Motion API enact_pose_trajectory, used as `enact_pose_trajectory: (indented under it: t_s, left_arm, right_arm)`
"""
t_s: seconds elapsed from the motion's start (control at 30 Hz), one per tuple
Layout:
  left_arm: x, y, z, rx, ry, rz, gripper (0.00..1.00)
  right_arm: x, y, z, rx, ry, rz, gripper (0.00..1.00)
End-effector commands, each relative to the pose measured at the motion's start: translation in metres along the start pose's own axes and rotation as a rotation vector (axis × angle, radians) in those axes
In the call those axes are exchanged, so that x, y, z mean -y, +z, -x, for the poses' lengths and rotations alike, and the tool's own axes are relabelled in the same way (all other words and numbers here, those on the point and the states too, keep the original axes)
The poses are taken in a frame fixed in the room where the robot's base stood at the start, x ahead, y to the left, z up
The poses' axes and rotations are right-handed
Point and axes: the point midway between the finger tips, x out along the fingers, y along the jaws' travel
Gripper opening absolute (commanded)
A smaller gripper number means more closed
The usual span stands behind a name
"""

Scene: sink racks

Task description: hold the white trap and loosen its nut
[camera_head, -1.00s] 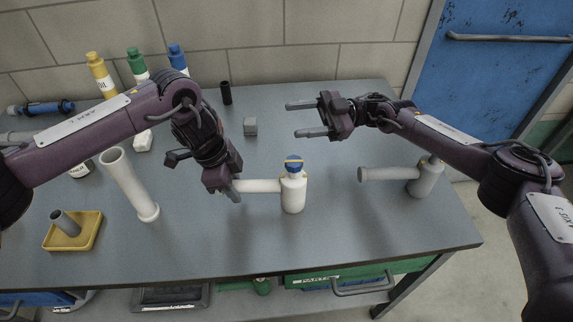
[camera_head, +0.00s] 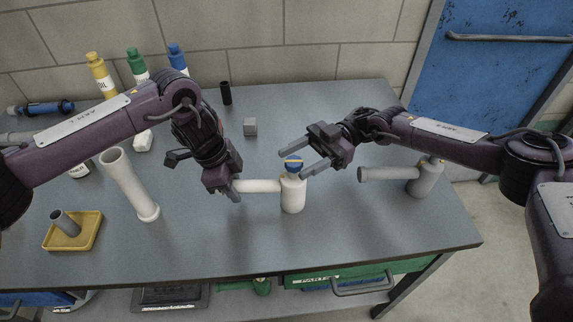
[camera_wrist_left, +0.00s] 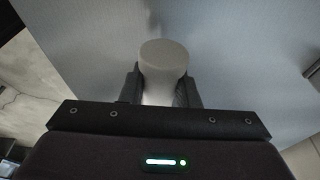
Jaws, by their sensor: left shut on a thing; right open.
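The white trap (camera_head: 293,197) stands on the grey bench, with its side pipe pointing left. Its blue nut (camera_head: 293,163) with a yellow mark sits on top. My left gripper (camera_head: 233,190) is shut on the trap's side pipe, near its left end. In the left wrist view the pipe's round end (camera_wrist_left: 166,57) shows between the two fingers. My right gripper (camera_head: 304,160) is open, with its fingers at the nut, one on the far side and one on the near side in the picture. Whether they touch the nut I cannot tell.
A grey trap (camera_head: 424,180) stands to the right. A large white pipe (camera_head: 130,185) and a yellow tray (camera_head: 90,232) with a grey tube lie left. A small grey block (camera_head: 250,126), a black cylinder (camera_head: 226,93) and several bottles stand behind. The bench front is clear.

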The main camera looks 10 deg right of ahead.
Motion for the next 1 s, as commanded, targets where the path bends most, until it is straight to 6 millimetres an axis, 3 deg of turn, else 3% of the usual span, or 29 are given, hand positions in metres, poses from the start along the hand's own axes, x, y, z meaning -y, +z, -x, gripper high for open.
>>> enact_pose_trajectory:
  t_s: [0.23, 0.6, 0.93, 1.0]
  left_arm:
    - [0.000, 0.000, 0.000, 0.000, 0.001, -0.001, 0.08]
    - [0.000, 0.000, 0.000, 0.000, 0.001, 0.000, 0.08]
    - [0.000, 0.000, 0.000, 0.000, 0.001, 0.000, 0.08]
    - [0.000, 0.000, 0.000, 0.000, 0.001, 0.000, 0.08]
  right_arm:
    - [0.000, 0.000, -0.031, -0.001, 0.000, 0.000, 0.56]
    - [0.000, 0.000, -0.036, 0.000, 0.001, 0.000, 0.56]
    - [0.000, 0.000, -0.036, 0.000, 0.001, 0.000, 0.12]
    - [0.000, 0.000, -0.036, 0.000, 0.001, 0.000, 0.11]
